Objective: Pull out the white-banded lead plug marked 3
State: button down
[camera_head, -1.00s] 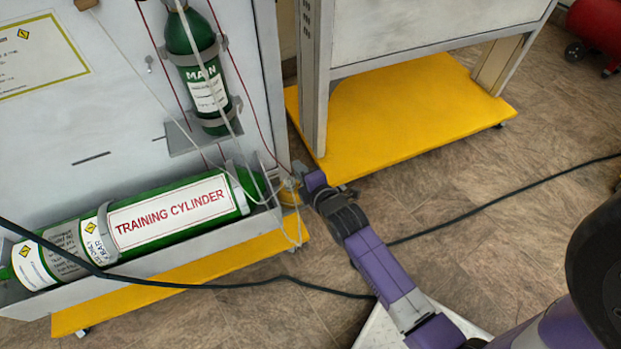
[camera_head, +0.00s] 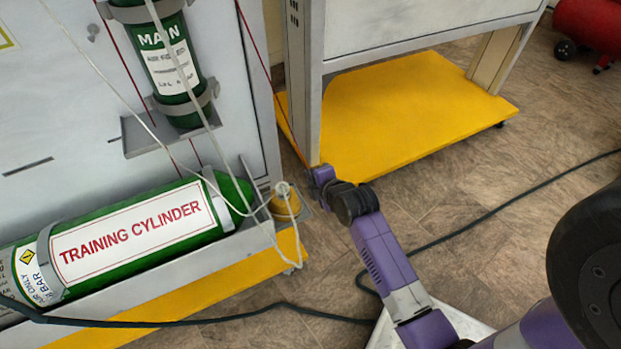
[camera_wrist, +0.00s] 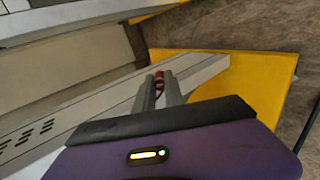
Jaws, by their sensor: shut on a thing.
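My gripper (camera_head: 314,172) is to the right of the trainer's lower right corner, apart from it. In the wrist view, its two grey fingers (camera_wrist: 160,88) are shut on a small red thing (camera_wrist: 159,80), which I take to be the lead plug. A thin red lead (camera_head: 262,60) runs down across the head view to the gripper. No white band or number 3 can be made out; the fingers hide most of the plug. A yellow fitting (camera_head: 285,208) with a white cord end on it stands at the trainer's corner, left of the gripper.
The green training cylinder (camera_head: 130,236) lies in a grey trough on the left, below the green MAIN cylinder (camera_head: 176,65). A second stand with a yellow base (camera_head: 420,110) is behind the gripper. A black cable (camera_head: 480,218) crosses the floor.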

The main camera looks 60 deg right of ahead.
jog(key=c, duration=1.3)
grip_release()
jog(key=shift+c, duration=0.2)
jog(key=shift+s, duration=0.1)
jog(key=p+v, duration=0.3)
jog(key=v, duration=0.4)
jog(key=shift+s+r, duration=0.25)
jog(key=shift+a, duration=0.15)
